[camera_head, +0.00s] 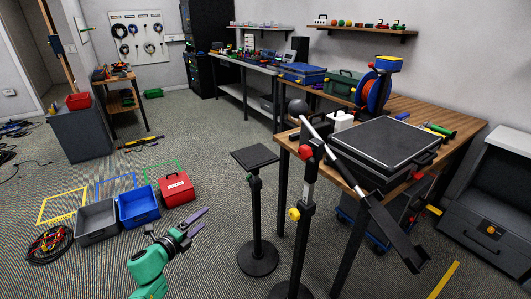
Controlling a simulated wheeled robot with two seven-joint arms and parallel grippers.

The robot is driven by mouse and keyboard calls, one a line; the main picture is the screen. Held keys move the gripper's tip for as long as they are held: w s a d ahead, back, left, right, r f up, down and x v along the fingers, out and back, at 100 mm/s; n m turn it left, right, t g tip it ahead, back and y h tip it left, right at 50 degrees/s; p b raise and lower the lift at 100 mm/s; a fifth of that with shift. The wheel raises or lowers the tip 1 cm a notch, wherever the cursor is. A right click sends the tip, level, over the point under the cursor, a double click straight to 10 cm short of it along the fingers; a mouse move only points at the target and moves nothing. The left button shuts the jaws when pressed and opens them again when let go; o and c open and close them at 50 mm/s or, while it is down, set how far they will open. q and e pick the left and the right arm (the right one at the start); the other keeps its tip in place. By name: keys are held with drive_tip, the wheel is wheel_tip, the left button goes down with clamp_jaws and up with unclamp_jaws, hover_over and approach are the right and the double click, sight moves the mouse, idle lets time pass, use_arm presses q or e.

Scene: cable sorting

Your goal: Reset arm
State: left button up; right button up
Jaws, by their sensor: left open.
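My left arm with its green links comes in at the bottom left of the head view. Its gripper (199,223) points to the upper right, and its two purple fingers are spread apart with nothing between them. It is over the carpet, right of the blue bin (138,218) and left of the stand with a square black top (255,158). My right gripper is not in the picture.
A grey bin (96,232), a red toolbox (177,190) and coiled cables (50,243) are on the floor at left. A wooden workbench (440,117) with a black case (383,145) stands at right. The carpet behind my gripper is mostly clear.

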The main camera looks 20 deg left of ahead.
use_arm(q)
drive_tip(key=s+d+f+n+g+y+p, duration=0.1)
drive_tip(key=s+f+n+g, duration=0.25)
drive_tip(key=s+f, duration=0.4)
drive_tip(key=s+d+f+n+g+y, duration=0.15)
drive_tip(key=s+f+n, duration=0.35)
drive_tip(key=f, duration=0.6)
drive_tip(key=s+f+n+g+y+p, duration=0.1)
drive_tip(key=s+f+n+g, duration=0.25)
drive_tip(key=s+f, duration=0.4)
drive_tip(key=s+d+f+n+g, duration=0.3)
drive_tip(key=s+d+f, duration=0.2)
drive_tip(key=s, duration=0.5)
drive_tip(key=s+d+f+n+g+h, duration=0.1)
drive_tip(key=s+d+f+n+g, duration=0.2)
drive_tip(key=s, duration=0.7)
wheel_tip(320, 180, down, 4)
drive_tip(key=shift+s+d+r+n+p, duration=0.2)
drive_tip(key=shift+s+d+n+p, duration=0.15)
drive_tip(key=shift+d+n, duration=0.7)
